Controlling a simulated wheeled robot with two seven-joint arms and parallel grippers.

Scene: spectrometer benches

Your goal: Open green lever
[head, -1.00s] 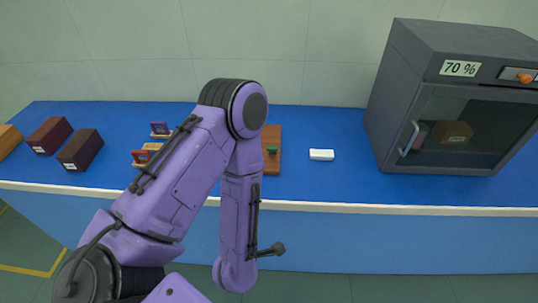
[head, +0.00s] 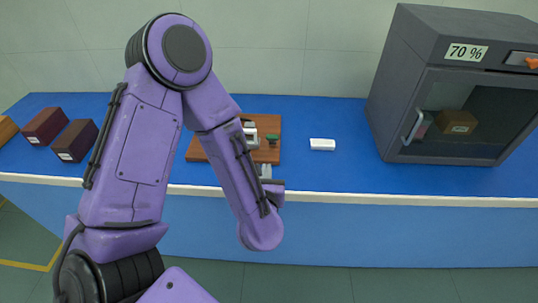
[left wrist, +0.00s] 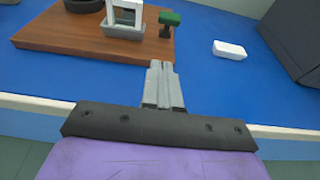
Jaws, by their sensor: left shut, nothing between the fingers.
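The green lever (head: 272,138) sticks up near the right edge of a brown wooden board (head: 266,124) on the blue bench. In the left wrist view the green lever (left wrist: 169,18) is a green cap on a dark post, at the top, right of a white-and-grey fixture (left wrist: 124,28). My left gripper (head: 265,168) is at the front edge of the board, short of the lever and apart from it. Its fingers (left wrist: 158,66) are together with nothing between them. My left arm hides part of the board. My right gripper is not in view.
A small white block (head: 322,144) lies right of the board. A dark grey cabinet (head: 430,100) marked 70 % stands at the right. Dark boxes (head: 46,126) stand at the left. The bench between the white block and the cabinet is clear.

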